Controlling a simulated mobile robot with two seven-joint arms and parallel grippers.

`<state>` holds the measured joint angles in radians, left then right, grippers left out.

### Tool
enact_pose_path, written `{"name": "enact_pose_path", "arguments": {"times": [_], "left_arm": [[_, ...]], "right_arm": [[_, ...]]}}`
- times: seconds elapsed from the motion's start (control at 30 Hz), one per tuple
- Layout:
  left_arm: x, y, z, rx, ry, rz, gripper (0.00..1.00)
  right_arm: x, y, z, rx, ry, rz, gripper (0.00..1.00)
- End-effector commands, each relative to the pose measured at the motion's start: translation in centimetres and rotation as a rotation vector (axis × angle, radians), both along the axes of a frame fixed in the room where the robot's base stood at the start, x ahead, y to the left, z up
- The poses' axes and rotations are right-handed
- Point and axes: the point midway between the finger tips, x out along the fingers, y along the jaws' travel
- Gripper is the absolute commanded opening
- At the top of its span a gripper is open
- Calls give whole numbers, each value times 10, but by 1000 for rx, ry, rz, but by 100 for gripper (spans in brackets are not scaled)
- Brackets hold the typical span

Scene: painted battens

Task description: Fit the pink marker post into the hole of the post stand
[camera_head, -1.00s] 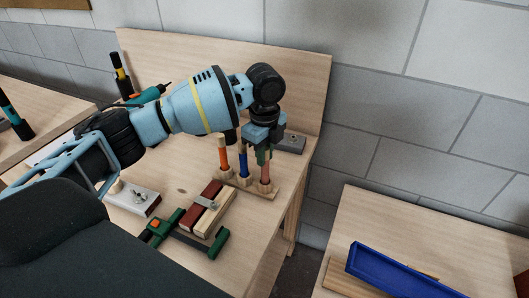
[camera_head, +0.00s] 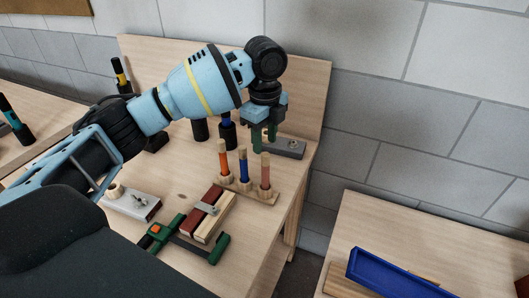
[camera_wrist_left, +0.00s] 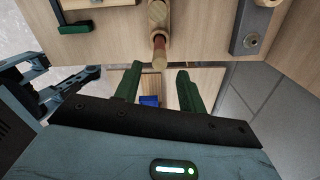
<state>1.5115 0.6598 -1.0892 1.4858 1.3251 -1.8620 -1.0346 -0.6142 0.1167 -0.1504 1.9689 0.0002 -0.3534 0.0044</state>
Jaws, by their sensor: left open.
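The pink marker post (camera_head: 265,170) stands upright at the right end of the wooden post stand (camera_head: 262,197), with its lower end in the stand's collar. An orange post (camera_head: 223,161) and a blue post (camera_head: 243,166) stand beside it. My left gripper (camera_head: 264,140) is open and empty, above and behind the pink post and apart from it. In the left wrist view the pink post (camera_wrist_left: 159,50) lies just beyond the gap between the open green fingertips (camera_wrist_left: 160,77). My right gripper is not in view.
A grey metal block (camera_head: 284,147) lies behind the stand. Red and pale battens (camera_head: 208,213) and a green clamp (camera_head: 218,247) lie in front. A blue tray (camera_head: 400,276) is on the right table, across a gap. A wooden backboard (camera_head: 305,85) rises behind.

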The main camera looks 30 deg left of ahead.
Motion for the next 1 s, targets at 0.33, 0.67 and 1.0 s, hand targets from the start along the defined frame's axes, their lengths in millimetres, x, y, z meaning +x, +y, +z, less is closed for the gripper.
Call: {"name": "enact_pose_path", "arguments": {"times": [0.33,0.67,1.0], "left_arm": [[0,0,49,-1,0,0,40],[0,0,53,-1,1,-1,40],[0,-1,53,-1,1,-1,40]], "right_arm": [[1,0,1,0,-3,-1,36],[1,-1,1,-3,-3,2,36],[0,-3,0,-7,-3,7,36]]}}
